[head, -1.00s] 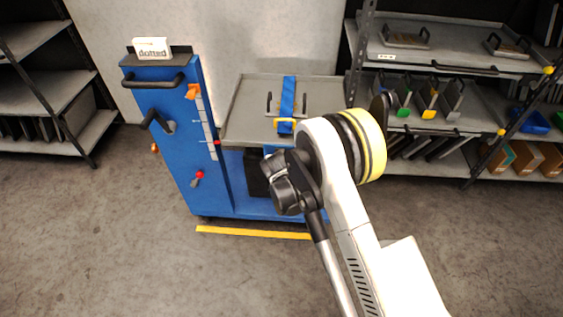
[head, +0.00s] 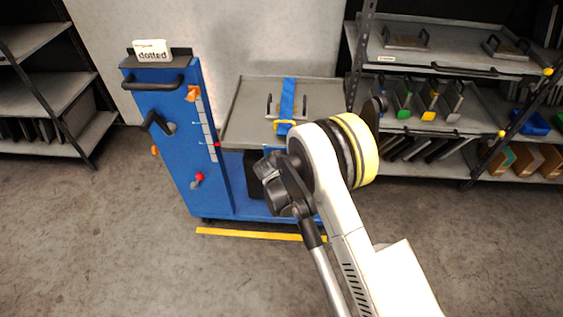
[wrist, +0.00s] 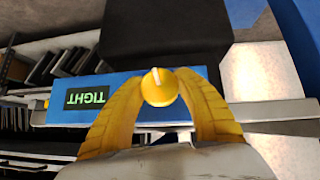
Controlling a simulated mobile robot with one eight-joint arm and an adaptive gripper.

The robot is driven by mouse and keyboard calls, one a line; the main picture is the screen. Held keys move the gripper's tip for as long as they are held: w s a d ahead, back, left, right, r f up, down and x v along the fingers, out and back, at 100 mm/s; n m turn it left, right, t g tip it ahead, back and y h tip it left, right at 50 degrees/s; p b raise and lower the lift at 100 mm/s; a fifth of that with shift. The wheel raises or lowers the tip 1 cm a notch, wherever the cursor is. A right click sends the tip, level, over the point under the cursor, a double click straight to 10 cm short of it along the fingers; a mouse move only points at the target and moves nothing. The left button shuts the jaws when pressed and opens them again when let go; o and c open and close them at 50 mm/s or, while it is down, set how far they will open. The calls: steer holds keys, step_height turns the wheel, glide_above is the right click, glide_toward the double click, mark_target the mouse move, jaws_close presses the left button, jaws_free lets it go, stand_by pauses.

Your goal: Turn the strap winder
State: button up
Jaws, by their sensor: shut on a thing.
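The strap winder knob (wrist: 159,87) is round and yellow with a pale line near its top edge in the wrist view. My gripper (wrist: 160,98) has its two yellow fingers closed around this knob, one on each side. Behind the fingers is a blue panel (wrist: 140,82) with a dark label (wrist: 88,97) that reads "TIGHT" upside down, in green. In the head view a blue strap (head: 288,97) runs over the grey cart tray (head: 250,102) and a metal die with handles. My arm hides the knob and fingertips there.
The blue cart's upright panel (head: 170,125) carries a black crank, an orange pointer on a scale and a red knob (head: 199,177). A yellow floor line (head: 248,234) lies before the cart. Shelves (head: 450,60) with dies stand at right. The floor at left is clear.

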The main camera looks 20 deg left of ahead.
steer(key=n+t+h, duration=0.1)
steer(key=n+h, duration=0.1)
steer(key=h, duration=0.1)
steer(key=shift+h, duration=0.3)
steer(key=shift+r+n+t+h, duration=0.1)
steer(key=shift+n+t+h, duration=0.8)
steer(key=shift+h, duration=0.4)
steer(key=o, duration=1.3)
steer(key=shift+c, duration=0.2)
steer(key=shift+s, duration=0.1)
steer(key=v, duration=1.2)
